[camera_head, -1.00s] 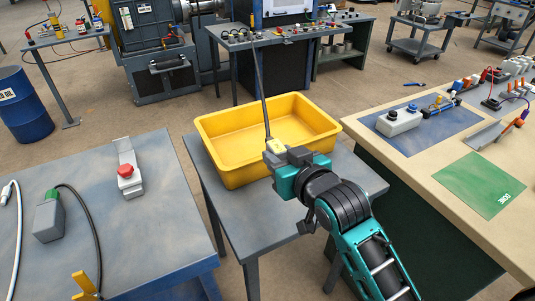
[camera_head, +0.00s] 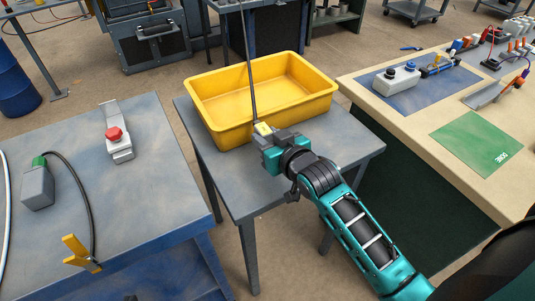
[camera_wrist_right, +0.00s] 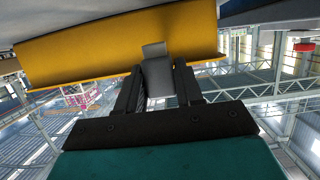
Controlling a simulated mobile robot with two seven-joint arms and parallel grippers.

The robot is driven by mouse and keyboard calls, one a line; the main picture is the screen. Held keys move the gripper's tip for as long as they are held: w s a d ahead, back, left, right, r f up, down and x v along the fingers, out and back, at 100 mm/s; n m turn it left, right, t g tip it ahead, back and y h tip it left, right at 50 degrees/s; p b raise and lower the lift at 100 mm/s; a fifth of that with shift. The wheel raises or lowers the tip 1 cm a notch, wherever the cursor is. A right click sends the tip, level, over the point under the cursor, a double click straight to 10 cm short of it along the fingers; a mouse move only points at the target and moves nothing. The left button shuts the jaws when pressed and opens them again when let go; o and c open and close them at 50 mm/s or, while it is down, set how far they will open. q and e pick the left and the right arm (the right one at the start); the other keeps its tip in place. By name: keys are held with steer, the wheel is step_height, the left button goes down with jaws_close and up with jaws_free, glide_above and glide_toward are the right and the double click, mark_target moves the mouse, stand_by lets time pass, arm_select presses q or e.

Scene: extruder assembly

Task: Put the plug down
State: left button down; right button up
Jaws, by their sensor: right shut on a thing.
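In the right wrist view a grey piece of the held thing (camera_wrist_right: 156,72) sits between the fingers, with a yellow surface behind. I cannot tell whether the plug touches the tray or table. My left gripper is not in view.
The yellow tray (camera_head: 222,126) stands on the small table. The left table holds a grey box with a green top (camera_head: 38,186), a red-button switch (camera_head: 118,145) and a yellow clamp (camera_head: 80,254). The right bench has a green mat (camera_head: 476,143). The small table's front is clear.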

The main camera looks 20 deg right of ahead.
steer(key=shift+f+b, duration=0.5)
steer(key=shift+f, duration=1.75)
steer(key=shift+f, duration=0.15)
steer(key=o, duration=1.1)
